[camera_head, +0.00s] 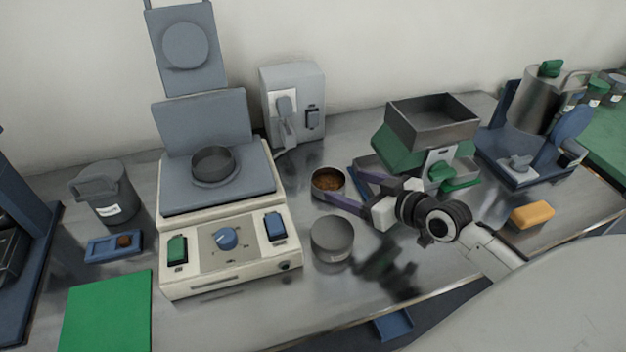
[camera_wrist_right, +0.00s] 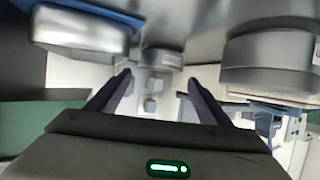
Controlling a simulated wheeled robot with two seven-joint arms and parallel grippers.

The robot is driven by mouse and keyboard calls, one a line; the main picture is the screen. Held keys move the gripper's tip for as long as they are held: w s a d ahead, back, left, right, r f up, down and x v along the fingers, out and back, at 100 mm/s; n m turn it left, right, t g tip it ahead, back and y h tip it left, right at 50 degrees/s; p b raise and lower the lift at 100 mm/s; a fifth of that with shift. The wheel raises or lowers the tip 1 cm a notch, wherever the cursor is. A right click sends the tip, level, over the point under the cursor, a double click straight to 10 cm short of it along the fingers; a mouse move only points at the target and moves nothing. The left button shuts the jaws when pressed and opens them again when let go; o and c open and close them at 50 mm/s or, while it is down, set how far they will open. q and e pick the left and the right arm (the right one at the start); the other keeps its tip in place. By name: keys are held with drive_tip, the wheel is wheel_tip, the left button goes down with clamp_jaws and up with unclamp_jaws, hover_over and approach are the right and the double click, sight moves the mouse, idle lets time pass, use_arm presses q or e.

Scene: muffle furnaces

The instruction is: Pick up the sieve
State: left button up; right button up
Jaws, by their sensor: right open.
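No mesh shows clearly, so I cannot tell for sure which round vessel is the sieve. A small round metal vessel (camera_head: 327,172) holds brown grains, right of the beige machine. A wider grey round vessel (camera_head: 332,240) stands in front of it. A dark shallow ring (camera_head: 213,162) sits on the machine's plate. My right gripper (camera_head: 340,183) is open and empty, pointing left at the grain vessel; one finger overlaps its front. In the right wrist view the grain vessel (camera_wrist_right: 163,60) shows beyond the open fingers, the wider vessel (camera_wrist_right: 270,62) to the right. My left gripper is out of view.
The beige machine (camera_head: 228,240) stands left of the vessels. A green hopper device with a square metal pan (camera_head: 432,125) is behind my right gripper. A yellow block (camera_head: 531,215) lies at right. The metal table is clear in front of the wider vessel.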

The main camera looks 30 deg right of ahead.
sight(317, 175)
drive_tip(key=x, duration=0.9)
drive_tip(key=shift+c, duration=0.5)
drive_tip(key=c, duration=0.7)
